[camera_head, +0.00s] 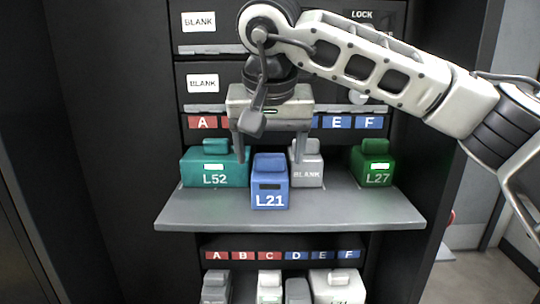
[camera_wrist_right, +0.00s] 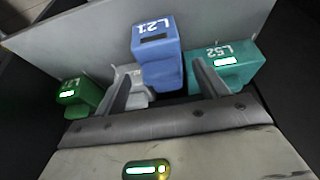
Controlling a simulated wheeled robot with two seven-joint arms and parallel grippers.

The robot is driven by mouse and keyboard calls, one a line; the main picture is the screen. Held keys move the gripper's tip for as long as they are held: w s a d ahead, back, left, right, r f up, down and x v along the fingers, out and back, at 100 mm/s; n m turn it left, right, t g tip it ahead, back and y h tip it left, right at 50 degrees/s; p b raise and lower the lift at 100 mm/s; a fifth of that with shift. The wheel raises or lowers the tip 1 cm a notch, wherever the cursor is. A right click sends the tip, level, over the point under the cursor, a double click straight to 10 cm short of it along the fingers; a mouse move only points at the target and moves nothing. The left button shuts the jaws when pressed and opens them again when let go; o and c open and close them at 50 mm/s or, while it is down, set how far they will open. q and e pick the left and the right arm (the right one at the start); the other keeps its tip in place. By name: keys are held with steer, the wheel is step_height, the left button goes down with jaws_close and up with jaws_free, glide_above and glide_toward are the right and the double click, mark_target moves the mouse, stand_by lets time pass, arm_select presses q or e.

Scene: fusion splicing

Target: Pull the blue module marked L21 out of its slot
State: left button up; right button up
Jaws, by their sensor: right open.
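The blue module marked L21 (camera_head: 270,190) sits upright on the grey shelf (camera_head: 330,212), further forward than the modules beside it. It also shows in the right wrist view (camera_wrist_right: 158,50), label upside down. My right gripper (camera_head: 270,155) is open, its fingers pointing down just above and behind the front of L21. In the right wrist view its two fingers (camera_wrist_right: 165,82) stand apart on either side of the blue module's far part, and I cannot tell whether they touch it. My left gripper is not in view.
A teal module L52 (camera_head: 215,168) stands left of L21, a grey BLANK module (camera_head: 307,172) close on its right, and a green L27 (camera_head: 378,165) further right. The shelf's front strip is bare. A lower row holds several pale modules (camera_head: 338,287).

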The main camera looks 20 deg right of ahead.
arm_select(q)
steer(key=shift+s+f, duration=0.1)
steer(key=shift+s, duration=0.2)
arm_select(e)
steer(key=v, duration=1.4)
steer(key=shift+s, duration=0.2)
steer(key=shift+a+r, duration=0.1)
steer(key=shift+r, duration=0.05)
